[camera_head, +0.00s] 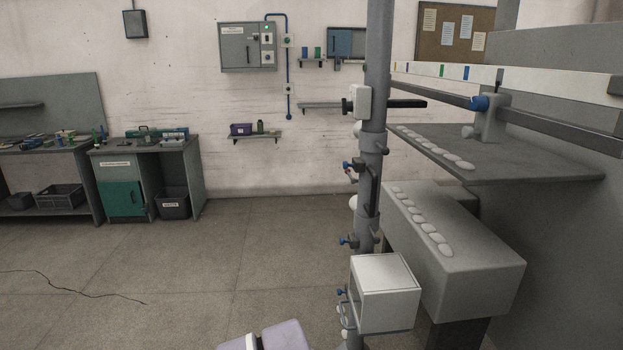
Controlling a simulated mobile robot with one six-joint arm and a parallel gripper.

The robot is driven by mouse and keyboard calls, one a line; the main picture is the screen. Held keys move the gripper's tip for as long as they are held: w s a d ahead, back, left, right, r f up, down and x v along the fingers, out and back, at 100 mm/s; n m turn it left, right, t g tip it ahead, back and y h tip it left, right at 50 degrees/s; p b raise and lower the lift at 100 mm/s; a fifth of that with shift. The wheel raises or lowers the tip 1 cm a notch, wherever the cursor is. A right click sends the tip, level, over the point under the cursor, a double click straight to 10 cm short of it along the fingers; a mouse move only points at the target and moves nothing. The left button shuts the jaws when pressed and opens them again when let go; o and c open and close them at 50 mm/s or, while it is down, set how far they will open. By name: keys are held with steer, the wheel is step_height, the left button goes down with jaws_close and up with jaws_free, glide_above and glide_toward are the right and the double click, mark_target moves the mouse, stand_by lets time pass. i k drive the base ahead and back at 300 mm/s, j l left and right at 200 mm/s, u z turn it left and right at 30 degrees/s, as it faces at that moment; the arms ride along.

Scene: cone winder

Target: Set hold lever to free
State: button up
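I cannot tell for certain which part is the hold lever. A grey vertical post (372,70) stands right of centre. It carries a white box with a dark horizontal bar (405,104) pointing right, and small blue-tipped fittings (350,166) lower down. A blue knob (480,103) sits on a grey bracket on the machine at right. No free or hold marking is readable. My gripper is not in view. A lavender and white part at the bottom edge may be my own arm.
A white box (385,293) is fixed low on the post. Grey machine shelves (520,155) with several pale discs stand at right. A workbench (150,150) and waste bin (173,205) stand at left. The floor (250,245) between is open, with a dark cable at left.

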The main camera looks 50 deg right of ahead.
mark_target(353, 180)
steer(key=i+j+z, duration=0.45)
steer(key=i, duration=0.2)
steer(key=i+j+z, duration=0.45)
steer(key=j, duration=0.3)
steer(key=i+l+z, duration=0.25)
steer(key=i, duration=0.25)
steer(key=i+j+z, duration=0.1)
steer(key=i+z, duration=0.2)
steer(key=i, duration=0.2)
steer(key=i+j+z, duration=0.1)
steer(key=i+z, duration=0.15)
steer(key=i, duration=0.25)
steer(key=i+j+z, duration=0.3)
steer(key=i, duration=0.2)
steer(key=i+j+z, duration=0.25)
steer(key=i, duration=0.25)
steer(key=i+z, duration=0.3)
steer(key=z, duration=0.2)
steer(key=i+j+z, duration=0.2)
steer(key=z, duration=0.25)
steer(key=i+j+z, duration=0.3)
steer(key=z, duration=0.2)
steer(key=i+j+z, duration=0.3)
steer(key=z, duration=0.15)
steer(key=i+j+z, duration=0.1)
steer(key=j+z, duration=0.4)
steer(key=i+j+z, duration=0.1)
steer(key=j+z, duration=0.35)
